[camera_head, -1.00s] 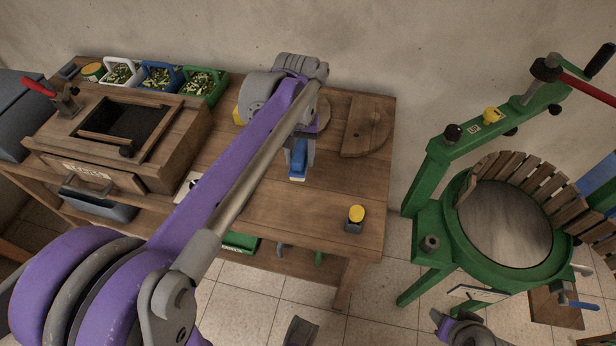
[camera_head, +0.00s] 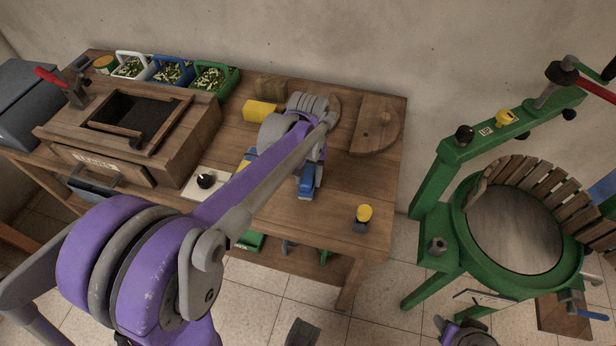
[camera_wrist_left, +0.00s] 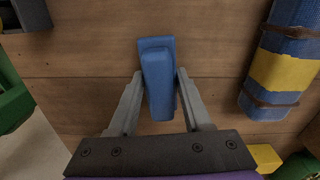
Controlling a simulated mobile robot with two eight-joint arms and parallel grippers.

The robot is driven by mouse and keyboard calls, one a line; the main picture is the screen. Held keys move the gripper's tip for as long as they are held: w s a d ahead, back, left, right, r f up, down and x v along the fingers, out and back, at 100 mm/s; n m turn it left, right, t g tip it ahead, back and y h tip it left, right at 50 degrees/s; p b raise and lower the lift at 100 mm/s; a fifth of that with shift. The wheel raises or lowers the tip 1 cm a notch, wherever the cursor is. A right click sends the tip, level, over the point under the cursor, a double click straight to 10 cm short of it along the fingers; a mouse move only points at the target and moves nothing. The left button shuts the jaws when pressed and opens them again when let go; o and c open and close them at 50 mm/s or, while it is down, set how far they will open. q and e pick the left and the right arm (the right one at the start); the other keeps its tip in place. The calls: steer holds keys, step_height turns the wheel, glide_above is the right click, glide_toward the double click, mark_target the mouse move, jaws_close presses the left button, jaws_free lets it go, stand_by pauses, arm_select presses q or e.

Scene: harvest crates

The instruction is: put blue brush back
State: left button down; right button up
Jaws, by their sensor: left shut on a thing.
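The blue brush (camera_head: 306,187) is between the fingers of my left gripper (camera_head: 307,172), over the middle right of the wooden bench. In the left wrist view the blue brush (camera_wrist_left: 158,80) stands between the two grey fingers of my left gripper (camera_wrist_left: 157,88), which are shut on it. A pale strip shows at its lower end in the head view. The brush is low over the bench top; I cannot tell whether it touches the wood.
A yellow-topped dark item (camera_head: 363,217) stands at the bench's front right. Wooden discs (camera_head: 376,128) and a yellow block (camera_head: 260,112) lie behind. A blue roll with a yellow band (camera_wrist_left: 285,70) lies beside the brush. A green press (camera_head: 425,190) stands right. Bench between is clear.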

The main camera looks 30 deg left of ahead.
arm_select(q)
steer(key=shift+f, duration=0.2)
steer(key=shift+f, duration=0.25)
steer(key=shift+c, duration=1.7)
jaws_free()
